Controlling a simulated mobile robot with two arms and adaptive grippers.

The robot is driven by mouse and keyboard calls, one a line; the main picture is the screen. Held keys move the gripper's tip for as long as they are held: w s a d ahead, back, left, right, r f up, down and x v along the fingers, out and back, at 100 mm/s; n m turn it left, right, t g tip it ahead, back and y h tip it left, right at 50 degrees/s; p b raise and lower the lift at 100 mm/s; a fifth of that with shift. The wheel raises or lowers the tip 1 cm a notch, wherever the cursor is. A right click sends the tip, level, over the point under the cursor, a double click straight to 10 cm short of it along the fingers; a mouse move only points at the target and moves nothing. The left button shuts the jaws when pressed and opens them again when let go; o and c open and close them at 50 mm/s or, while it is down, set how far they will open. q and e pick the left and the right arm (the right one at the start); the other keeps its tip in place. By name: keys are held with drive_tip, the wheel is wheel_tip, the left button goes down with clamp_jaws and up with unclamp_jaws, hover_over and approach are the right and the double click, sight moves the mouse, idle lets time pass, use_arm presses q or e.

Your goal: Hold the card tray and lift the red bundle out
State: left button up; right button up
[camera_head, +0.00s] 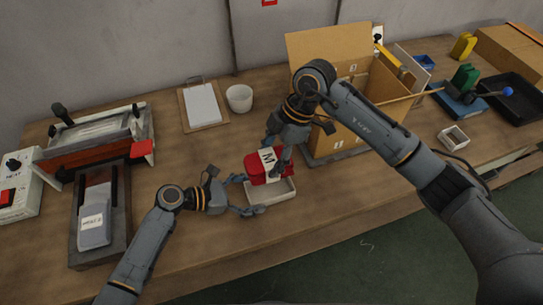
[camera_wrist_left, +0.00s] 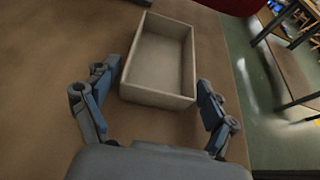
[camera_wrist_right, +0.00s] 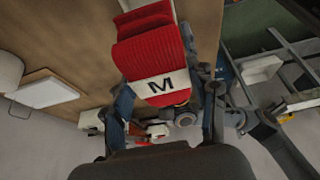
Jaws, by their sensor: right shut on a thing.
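The red bundle (camera_head: 256,174) is folded ribbed cloth with a white band marked "M". My right gripper (camera_head: 272,158) is shut on it, and the bundle is above the pale card tray (camera_head: 284,193). The bundle (camera_wrist_right: 150,55) fills the space between the fingers in the right wrist view. Contact with the tray walls cannot be told.
A large open cardboard box (camera_head: 330,125) stands right behind the tray. A white cup (camera_head: 239,98) and clipboard (camera_head: 201,105) are at the back. A press-like device (camera_head: 100,140) and a dark stand (camera_head: 82,255) are on the left. The table's front edge is close to the tray.

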use_arm(q)
drive_tip(key=shift+a+r, duration=0.1)
idle(0.3)
drive_tip(key=v, duration=1.1)
drive_tip(key=shift+s+a+r, duration=0.1)
drive_tip(key=shift+a, duration=0.3)
